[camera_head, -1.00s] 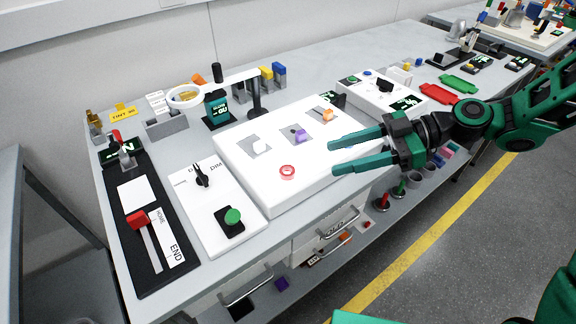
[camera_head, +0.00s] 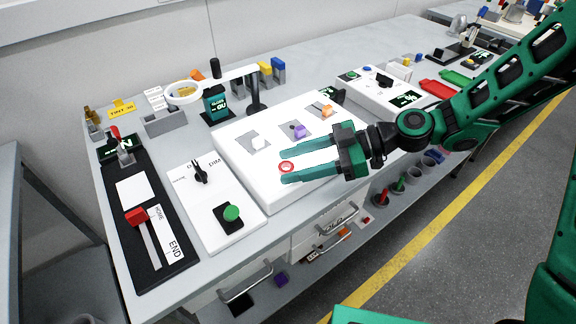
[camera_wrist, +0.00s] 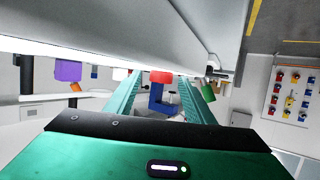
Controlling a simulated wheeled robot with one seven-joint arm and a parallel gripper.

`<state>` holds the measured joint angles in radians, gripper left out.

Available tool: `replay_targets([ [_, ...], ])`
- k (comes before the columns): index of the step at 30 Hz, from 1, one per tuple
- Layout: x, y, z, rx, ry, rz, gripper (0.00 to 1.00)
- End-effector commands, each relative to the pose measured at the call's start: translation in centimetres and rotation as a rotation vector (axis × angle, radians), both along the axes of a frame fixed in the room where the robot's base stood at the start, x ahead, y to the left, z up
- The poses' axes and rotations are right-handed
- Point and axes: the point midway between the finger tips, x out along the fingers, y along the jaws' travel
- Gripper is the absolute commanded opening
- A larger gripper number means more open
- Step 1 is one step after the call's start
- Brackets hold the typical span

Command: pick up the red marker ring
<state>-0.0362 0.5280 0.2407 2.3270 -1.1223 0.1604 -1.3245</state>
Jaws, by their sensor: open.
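The red marker ring (camera_head: 286,167) lies on the white light panel (camera_head: 240,178), near its front edge. My gripper (camera_head: 283,161) is open and reaches in from the right, with its fingertips at the ring. In the head view the ring shows between the two tips, closer to the front finger. In the wrist view, which looks upside down, a red shape that appears to be the ring (camera_wrist: 161,77) shows between the fingers. Touch between finger and ring cannot be told.
A white block (camera_head: 259,143), a purple block (camera_head: 298,131) and an orange block (camera_head: 326,111) sit on the panel behind the ring. A magnifier (camera_head: 183,92) stands at the back. A dimmer box with a green button (camera_head: 231,212) is to the left.

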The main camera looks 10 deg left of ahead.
Motion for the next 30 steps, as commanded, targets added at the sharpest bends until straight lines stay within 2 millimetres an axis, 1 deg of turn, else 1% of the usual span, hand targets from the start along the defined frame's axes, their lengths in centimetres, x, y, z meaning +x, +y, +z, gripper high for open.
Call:
replay_targets([
  [5,0.0,0.0,0.0,0.000,0.000,0.000,0.49],
  [8,0.0,0.0,0.0,0.000,0.000,0.000,0.27],
  [9,0.0,0.0,0.0,0.000,0.000,0.000,0.17],
  [10,0.0,0.0,0.0,0.000,0.000,-0.001,0.10],
  [11,0.0,0.0,0.0,0.000,0.000,-0.001,0.05],
  [19,0.0,-0.1,0.0,0.000,0.000,-0.001,0.05],
  [23,0.1,-0.1,0.4,0.000,-0.001,-0.001,0.05],
  [26,0.1,-0.1,1.0,0.001,-0.002,-0.001,0.05],
  [30,0.1,-0.1,2.7,0.002,-0.006,-0.002,0.05],
])
